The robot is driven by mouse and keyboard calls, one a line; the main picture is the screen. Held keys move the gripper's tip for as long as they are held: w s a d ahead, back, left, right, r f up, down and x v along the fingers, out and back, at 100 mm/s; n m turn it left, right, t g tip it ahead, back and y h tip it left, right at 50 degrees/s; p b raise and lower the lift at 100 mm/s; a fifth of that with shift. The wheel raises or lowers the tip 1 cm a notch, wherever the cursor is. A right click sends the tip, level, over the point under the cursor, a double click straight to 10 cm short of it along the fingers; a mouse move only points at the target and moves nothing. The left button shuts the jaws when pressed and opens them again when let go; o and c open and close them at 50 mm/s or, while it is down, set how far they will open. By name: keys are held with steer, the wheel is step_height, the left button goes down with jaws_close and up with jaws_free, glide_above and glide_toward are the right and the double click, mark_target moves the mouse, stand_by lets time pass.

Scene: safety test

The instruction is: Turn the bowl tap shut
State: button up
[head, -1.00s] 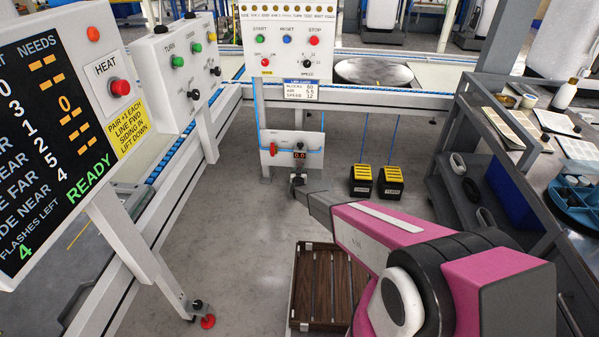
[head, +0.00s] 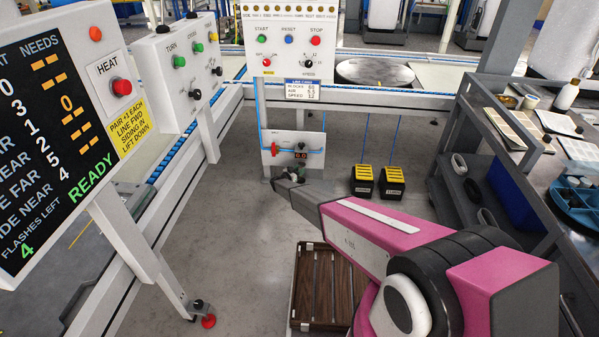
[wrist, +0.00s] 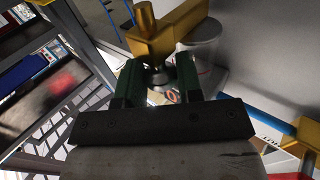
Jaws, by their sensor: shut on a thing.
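The bowl tap (wrist: 165,40), a brass-coloured fitting with a short upright stub, is at the top middle of the wrist view. A small silvery piece shows between the fingers. In the head view my gripper (head: 281,176) is small, just below a white panel (head: 315,142) with a red handle and a lit display. There the tap and bowl are too small to make out.
A blue pipe (wrist: 252,104) and another brass fitting (wrist: 302,133) lie right of my gripper in the wrist view. Two black-and-yellow pedals (head: 377,181) stand right of the panel. A wooden slatted crate (head: 318,285) is on the floor. A grey shelf cart (head: 478,170) stands right.

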steer(key=shift+m+g+h, duration=0.6)
steer(key=shift+g+h, duration=0.1)
steer(key=o, duration=0.9)
steer(key=shift+a, duration=0.1)
steer(key=v, duration=1)
steer(key=shift+s+a, duration=0.25)
